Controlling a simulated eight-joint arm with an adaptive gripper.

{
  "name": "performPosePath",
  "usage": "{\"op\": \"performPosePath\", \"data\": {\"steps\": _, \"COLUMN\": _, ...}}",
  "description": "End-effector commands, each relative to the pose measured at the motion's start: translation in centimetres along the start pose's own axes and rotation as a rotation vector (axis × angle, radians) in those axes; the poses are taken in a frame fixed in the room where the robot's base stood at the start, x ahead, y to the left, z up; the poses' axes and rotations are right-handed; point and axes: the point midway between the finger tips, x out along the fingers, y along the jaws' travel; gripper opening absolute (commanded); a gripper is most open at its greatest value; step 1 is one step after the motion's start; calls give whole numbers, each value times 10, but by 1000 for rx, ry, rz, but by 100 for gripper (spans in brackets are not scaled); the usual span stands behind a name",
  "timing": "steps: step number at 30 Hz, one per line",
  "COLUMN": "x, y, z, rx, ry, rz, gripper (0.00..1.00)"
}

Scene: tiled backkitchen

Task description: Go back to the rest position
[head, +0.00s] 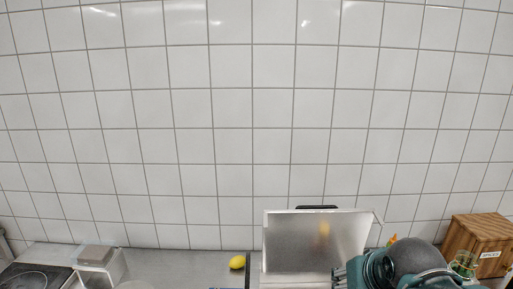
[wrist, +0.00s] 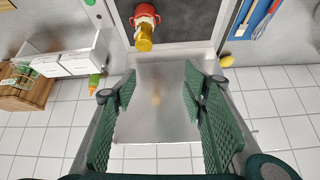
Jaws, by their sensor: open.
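My gripper (wrist: 160,90) is open, with its two green fingers spread wide and nothing between them in the wrist view. Behind the fingers is a shiny metal panel (wrist: 157,105); I cannot tell that anything touches it. In the head view the same kind of panel (head: 300,245) stands upright against the tiled wall, with a black handle on top. My teal arm shows at the lower right of the head view, in front of the panel's right side; the gripper's fingers are not clear there.
A dark flat plate (wrist: 190,22) adjoins the panel. A red pot (wrist: 146,13) and amber bottle (wrist: 143,38) are at it. A lemon (head: 237,262) lies left of the panel. A wooden box (head: 480,242) stands right, a clear container (head: 100,265) left. The wall above is clear.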

Motion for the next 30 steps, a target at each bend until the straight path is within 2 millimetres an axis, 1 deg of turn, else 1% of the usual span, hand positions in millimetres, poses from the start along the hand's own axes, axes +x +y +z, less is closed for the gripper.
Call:
{"op": "performPosePath", "data": {"steps": 1, "x": 3, "y": -3, "z": 14, "rx": -17, "ry": 1, "rz": -5, "gripper": 43}}
{"op": "performPosePath", "data": {"steps": 3, "x": 4, "y": -6, "z": 28, "rx": -42, "ry": 4, "rz": -12, "gripper": 43}}
{"op": "performPosePath", "data": {"steps": 6, "x": 5, "y": -10, "z": 43, "rx": -70, "ry": 6, "rz": -19, "gripper": 43}}
{"op": "performPosePath", "data": {"steps": 10, "x": 6, "y": -12, "z": 56, "rx": -93, "ry": 9, "rz": -25, "gripper": 43}}
{"op": "performPosePath", "data": {"steps": 15, "x": 6, "y": -13, "z": 61, "rx": -105, "ry": 11, "rz": -28, "gripper": 43}}
{"op": "performPosePath", "data": {"steps": 30, "x": 6, "y": -13, "z": 61, "rx": -105, "ry": 11, "rz": -28, "gripper": 43}}
